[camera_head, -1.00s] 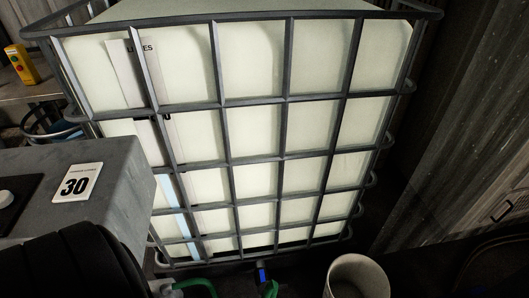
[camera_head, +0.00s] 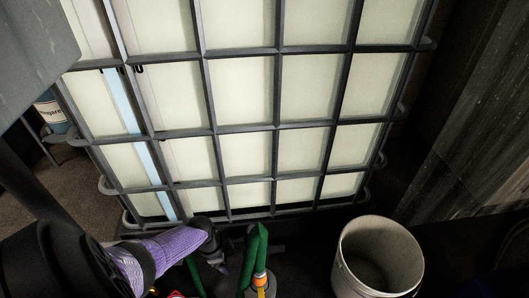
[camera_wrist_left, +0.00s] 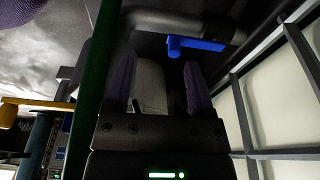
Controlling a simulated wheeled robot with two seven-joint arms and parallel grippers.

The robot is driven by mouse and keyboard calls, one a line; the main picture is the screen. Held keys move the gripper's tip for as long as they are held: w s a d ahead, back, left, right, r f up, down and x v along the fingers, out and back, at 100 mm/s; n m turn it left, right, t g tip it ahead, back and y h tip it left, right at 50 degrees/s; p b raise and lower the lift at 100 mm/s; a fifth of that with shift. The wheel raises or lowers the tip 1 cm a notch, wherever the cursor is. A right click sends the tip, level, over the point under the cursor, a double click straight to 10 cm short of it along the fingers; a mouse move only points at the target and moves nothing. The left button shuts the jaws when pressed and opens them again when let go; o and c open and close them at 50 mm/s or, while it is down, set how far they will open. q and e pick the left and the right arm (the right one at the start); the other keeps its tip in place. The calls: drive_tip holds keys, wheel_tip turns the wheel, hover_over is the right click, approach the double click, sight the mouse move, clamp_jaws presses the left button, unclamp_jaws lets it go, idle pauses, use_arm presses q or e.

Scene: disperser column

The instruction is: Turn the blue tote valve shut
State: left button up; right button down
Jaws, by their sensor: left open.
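The blue tote valve handle (camera_wrist_left: 195,44) shows in the left wrist view, below a dark grey outlet pipe (camera_wrist_left: 185,20). It lies ahead of my left gripper (camera_wrist_left: 160,72), near the right finger's tip and apart from it. The two dark purple fingers are apart, with nothing held. In the head view my left gripper (camera_head: 218,264) is low at the tote's front, at the end of my purple-sleeved arm. The blue handle cannot be made out there. The caged white tote (camera_head: 245,90) fills the middle. My right gripper is not in view.
A green hose (camera_head: 257,252) hangs just right of my left gripper in the head view. A green length (camera_wrist_left: 93,95) also crosses the wrist view at left. An open white bucket (camera_head: 378,255) stands right of it on the dark floor.

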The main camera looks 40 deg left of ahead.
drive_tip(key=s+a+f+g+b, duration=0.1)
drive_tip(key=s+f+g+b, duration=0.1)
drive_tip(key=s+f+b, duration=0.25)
use_arm(q)
drive_tip(key=w+f+b, duration=0.2)
drive_tip(key=w+f, duration=0.1)
drive_tip(key=w+d+f+m+h+b, duration=0.1)
drive_tip(key=w+f, duration=0.2)
drive_tip(key=f, duration=0.1)
drive_tip(key=w+d+f+m+t+b, duration=0.1)
drive_tip(key=w+f+b, duration=0.1)
drive_tip(key=w+f, duration=0.1)
drive_tip(key=shift+d+f+h+b, duration=0.2)
drive_tip(key=shift+f+h+b, duration=0.1)
drive_tip(key=shift+f+h, duration=0.15)
drive_tip(key=shift+f, duration=0.1)
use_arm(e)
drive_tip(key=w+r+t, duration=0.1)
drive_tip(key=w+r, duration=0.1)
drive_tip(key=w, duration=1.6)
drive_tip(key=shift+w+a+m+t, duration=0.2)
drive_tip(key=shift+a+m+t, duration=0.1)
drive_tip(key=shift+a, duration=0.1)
use_arm(q)
drive_tip(key=shift+c, duration=0.2)
clamp_jaws()
